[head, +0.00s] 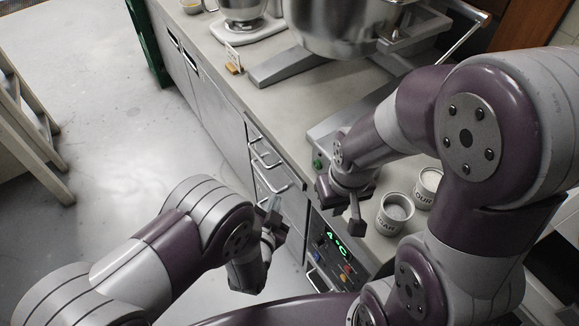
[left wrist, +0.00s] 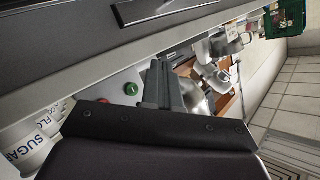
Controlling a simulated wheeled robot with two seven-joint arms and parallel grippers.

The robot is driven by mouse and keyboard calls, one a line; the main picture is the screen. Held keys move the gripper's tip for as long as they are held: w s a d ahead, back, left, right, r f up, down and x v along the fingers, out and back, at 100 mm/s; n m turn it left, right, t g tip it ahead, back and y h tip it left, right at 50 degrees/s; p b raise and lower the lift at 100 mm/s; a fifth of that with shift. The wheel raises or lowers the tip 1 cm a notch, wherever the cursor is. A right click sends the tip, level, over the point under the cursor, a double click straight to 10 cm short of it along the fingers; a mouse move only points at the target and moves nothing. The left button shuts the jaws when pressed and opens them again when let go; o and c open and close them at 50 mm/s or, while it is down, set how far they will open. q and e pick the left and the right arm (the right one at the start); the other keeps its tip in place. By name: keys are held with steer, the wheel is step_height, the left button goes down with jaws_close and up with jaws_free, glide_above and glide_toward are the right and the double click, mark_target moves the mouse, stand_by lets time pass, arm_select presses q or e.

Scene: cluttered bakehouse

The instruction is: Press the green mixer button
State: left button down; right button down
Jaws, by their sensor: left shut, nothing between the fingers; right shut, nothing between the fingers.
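The green button (head: 317,162) is on the front of a grey mixer base (head: 325,131) near the counter's front edge. It also shows in the left wrist view (left wrist: 131,89), beside a red button (left wrist: 103,100). My right gripper (head: 355,222) is shut and empty, just in front of the base, below and right of the green button and apart from it. My left gripper (head: 272,206) is shut and empty, in front of the drawers, lower and further left. Its shut fingers (left wrist: 155,83) show in the left wrist view, right of the green button in the picture. My right arm hides part of the mixer.
White canisters (head: 396,212) marked with words stand on the counter by my right forearm. A panel with a green 4°C display (head: 335,241) is below the counter. A steel bowl (head: 335,22) and another mixer (head: 243,22) stand further back.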

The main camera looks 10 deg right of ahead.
mark_target(317, 165)
arm_select(q)
steer(key=shift+w+d+r+m+t+h, duration=0.15)
steer(key=shift+r+t, duration=0.1)
steer(key=shift+r, duration=0.3)
steer(key=shift+w+a+r+m+t+h, duration=0.1)
steer(key=shift+w+r+t, duration=0.15)
steer(key=shift+r, duration=0.3)
steer(key=shift+w+d+r+m+t+h, duration=0.15)
steer(key=shift+r+t, duration=0.15)
steer(key=shift+r, duration=0.25)
steer(key=shift+w+d+b, duration=0.5)
steer(key=shift+d, duration=0.85)
steer(key=shift+w+d+b, duration=0.45)
steer(key=shift+d+b, duration=0.05)
steer(key=shift+d, duration=0.9)
steer(key=shift+w+d+b, duration=0.5)
steer(key=shift+d, duration=0.85)
steer(key=shift+w+d, duration=0.15)
steer(key=shift+d, duration=0.25)
